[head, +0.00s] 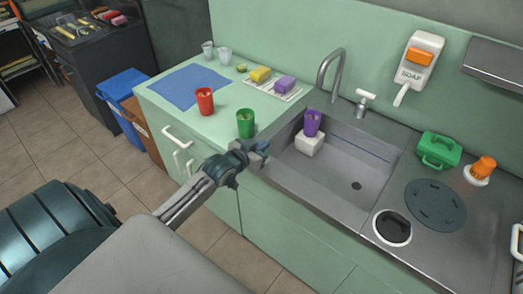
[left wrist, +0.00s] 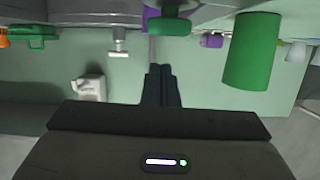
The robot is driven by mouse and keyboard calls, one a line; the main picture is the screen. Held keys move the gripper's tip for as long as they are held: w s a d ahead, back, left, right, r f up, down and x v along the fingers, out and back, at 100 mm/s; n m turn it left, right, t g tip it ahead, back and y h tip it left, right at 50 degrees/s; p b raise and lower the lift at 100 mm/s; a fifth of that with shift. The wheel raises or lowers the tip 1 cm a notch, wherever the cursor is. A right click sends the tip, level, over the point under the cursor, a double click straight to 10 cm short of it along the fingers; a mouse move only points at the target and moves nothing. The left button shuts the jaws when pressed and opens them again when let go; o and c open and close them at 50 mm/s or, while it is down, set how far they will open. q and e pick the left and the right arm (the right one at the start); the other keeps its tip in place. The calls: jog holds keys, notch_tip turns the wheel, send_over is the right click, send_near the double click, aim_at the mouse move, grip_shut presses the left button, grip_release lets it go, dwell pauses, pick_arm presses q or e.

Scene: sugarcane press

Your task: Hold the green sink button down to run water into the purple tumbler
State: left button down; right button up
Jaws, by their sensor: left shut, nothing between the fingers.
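The purple tumbler (head: 312,122) stands upright on a white block (head: 309,144) in the sink, below the curved faucet (head: 330,70). No water stream can be made out. My left gripper (head: 263,148) is shut and empty at the sink's front left corner. The left wrist view is upside down; there the shut fingers (left wrist: 160,84) point towards the green sink button (left wrist: 170,22), with a visible gap in the picture. Part of the purple tumbler (left wrist: 151,20) shows behind the button. In the head view my gripper seems to hide the button. My right gripper is not in view.
A green cup (head: 245,123) stands on the counter close to my left gripper, with a red cup (head: 205,101) farther left. A soap dispenser (head: 418,62) hangs on the wall. The sink basin (head: 360,165) is otherwise mostly clear.

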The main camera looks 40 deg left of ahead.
pick_arm(q)
jog(key=shift+s+f, duration=0.2)
jog(key=shift+f, duration=0.95)
